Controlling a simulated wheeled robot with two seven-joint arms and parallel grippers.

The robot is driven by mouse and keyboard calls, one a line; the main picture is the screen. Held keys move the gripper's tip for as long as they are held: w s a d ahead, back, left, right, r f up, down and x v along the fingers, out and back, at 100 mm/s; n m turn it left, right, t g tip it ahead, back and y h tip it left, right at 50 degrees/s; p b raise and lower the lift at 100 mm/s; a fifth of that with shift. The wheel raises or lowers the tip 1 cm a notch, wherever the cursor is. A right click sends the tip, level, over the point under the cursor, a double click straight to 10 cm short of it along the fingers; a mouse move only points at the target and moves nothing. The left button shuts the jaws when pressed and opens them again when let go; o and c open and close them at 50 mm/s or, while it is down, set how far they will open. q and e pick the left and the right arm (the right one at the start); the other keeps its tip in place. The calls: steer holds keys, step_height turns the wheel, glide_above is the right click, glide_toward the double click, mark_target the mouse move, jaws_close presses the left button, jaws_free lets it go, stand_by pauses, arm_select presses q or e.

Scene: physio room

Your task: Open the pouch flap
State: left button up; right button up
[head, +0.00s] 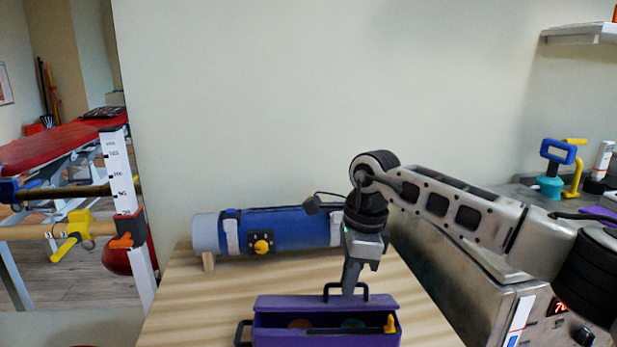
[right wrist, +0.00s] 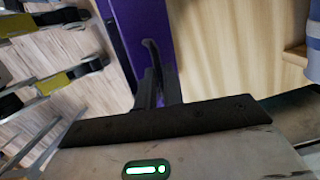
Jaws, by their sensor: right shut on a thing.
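A purple pouch (head: 325,303), shaped like a box, sits at the front of the wooden table. Its dark front opening shows an orange disc (head: 300,324), a teal disc (head: 353,324) and a yellow piece (head: 389,323) at the right end. In the right wrist view, the fingers (right wrist: 158,88) meet around a dark strip beside the purple surface (right wrist: 152,22). My left gripper is out of view.
A blue roll (head: 285,228) with grey straps and a yellow knob lies behind the pouch against the wall. A metal cabinet (head: 460,290) stands right of the table. The tabletop (head: 190,310) is bare left of the pouch.

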steer(key=shift+w+r, duration=0.15)
steer(key=shift+w, duration=0.3)
steer(key=shift+w+r+p, duration=0.1)
steer(key=shift+w+p, duration=0.2)
steer(key=shift+w, duration=1.25)
steer(key=shift+f, duration=0.2)
